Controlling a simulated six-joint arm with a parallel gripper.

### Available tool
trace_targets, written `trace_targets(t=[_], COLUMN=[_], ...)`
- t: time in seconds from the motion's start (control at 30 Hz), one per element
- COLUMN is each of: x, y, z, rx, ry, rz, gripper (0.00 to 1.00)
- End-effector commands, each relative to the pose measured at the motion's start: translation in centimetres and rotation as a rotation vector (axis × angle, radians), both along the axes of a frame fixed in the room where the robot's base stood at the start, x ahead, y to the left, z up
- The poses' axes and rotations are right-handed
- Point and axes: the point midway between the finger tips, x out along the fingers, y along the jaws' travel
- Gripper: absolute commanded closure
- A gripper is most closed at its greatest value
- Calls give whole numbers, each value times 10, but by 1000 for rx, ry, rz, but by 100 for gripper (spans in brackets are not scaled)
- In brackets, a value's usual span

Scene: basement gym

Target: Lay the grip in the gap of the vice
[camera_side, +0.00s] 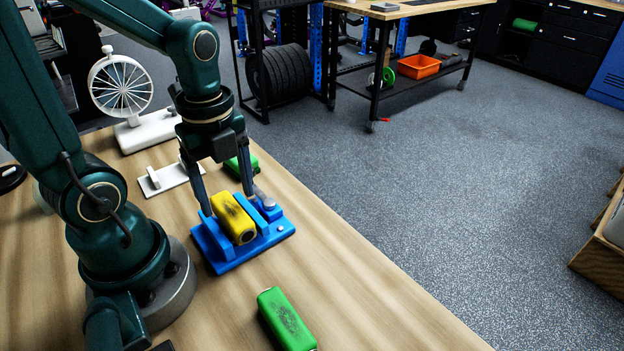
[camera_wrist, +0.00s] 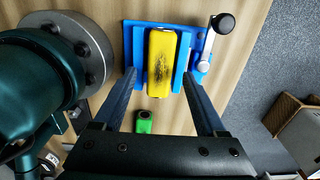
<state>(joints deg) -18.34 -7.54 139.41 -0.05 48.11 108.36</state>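The yellow grip (camera_side: 234,217), marked with a dark patch, lies lengthwise between the jaws of the blue vice (camera_side: 262,248). It also shows between the jaws in the wrist view (camera_wrist: 161,62), with the vice's base plate (camera_wrist: 135,26) around it. Whether it rests fully on the bottom of the gap cannot be told. My gripper (camera_side: 228,204) is open above the vice, pointing down, with one finger on each side of the grip. In the wrist view the fingertips (camera_wrist: 159,77) stand apart from the yellow sides.
A green grip (camera_side: 286,318) lies at the table's front; another green grip (camera_side: 240,165) lies behind the vice. A white bracket (camera_side: 168,178) and a white spoked wheel (camera_side: 121,87) on a stand are at the back left. The vice's black-knobbed lever (camera_wrist: 223,24) sticks out at its side.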

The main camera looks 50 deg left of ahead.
Motion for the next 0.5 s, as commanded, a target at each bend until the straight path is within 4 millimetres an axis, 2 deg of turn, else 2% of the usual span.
trace_targets(t=[0.33, 0.5], x=[0, 1], y=[0, 1], z=[2, 16], rx=[0, 2], ry=[-1, -6], rz=[0, 0], gripper=[21, 21])
